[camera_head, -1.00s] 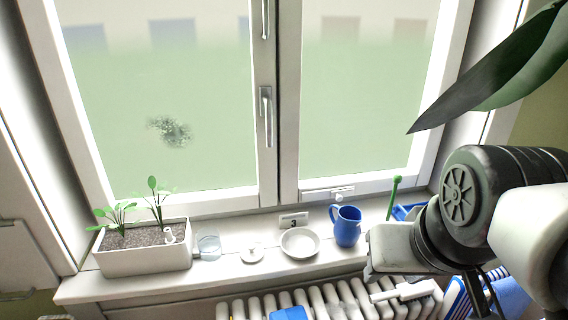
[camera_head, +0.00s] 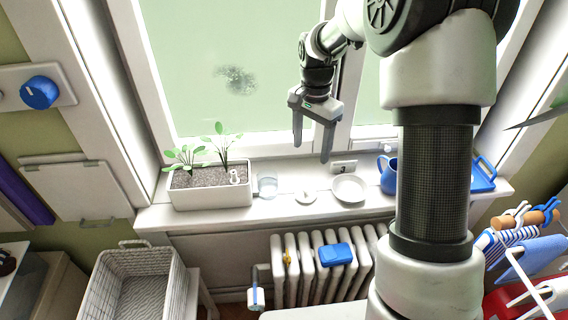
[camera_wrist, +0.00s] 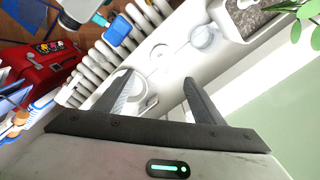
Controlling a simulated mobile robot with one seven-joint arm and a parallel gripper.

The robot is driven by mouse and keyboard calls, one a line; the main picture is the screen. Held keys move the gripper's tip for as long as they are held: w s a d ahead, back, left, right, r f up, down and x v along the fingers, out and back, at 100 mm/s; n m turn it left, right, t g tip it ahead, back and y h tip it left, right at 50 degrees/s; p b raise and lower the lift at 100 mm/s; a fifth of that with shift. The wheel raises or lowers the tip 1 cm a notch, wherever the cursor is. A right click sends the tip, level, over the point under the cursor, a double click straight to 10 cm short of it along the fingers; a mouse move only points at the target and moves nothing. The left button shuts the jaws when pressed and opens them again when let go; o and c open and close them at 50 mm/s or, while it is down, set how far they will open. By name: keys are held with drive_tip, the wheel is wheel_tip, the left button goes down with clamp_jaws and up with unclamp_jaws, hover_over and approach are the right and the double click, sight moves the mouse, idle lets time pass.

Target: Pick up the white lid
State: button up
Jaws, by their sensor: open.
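The white lid (camera_head: 305,197) is a small round disc with a low knob. It lies flat on the windowsill between a clear glass (camera_head: 267,185) and a white bowl (camera_head: 349,188). My gripper (camera_head: 312,152) is open and empty, fingers pointing down, above and behind the lid in the head view and apart from it. In the wrist view the lid (camera_wrist: 160,51) is pale against the sill, beyond the gap between the fingertips of my gripper (camera_wrist: 156,78).
A planter (camera_head: 211,194) with seedlings stands left of the glass. A blue mug (camera_head: 388,175) is right of the bowl, partly hidden by my arm. A small card (camera_head: 343,167) stands behind the bowl. The window is behind; a radiator (camera_head: 300,262) is below the sill.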

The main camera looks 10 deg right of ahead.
hover_over(306, 188)
drive_tip(key=f, duration=1.3)
drive_tip(key=shift+s+a, duration=0.1)
drive_tip(key=shift+s, duration=0.15)
drive_tip(key=shift+w+f+p, duration=0.2)
drive_tip(key=shift+f+p, duration=0.1)
drive_tip(key=shift+f, duration=2.35)
drive_tip(key=c, duration=1)
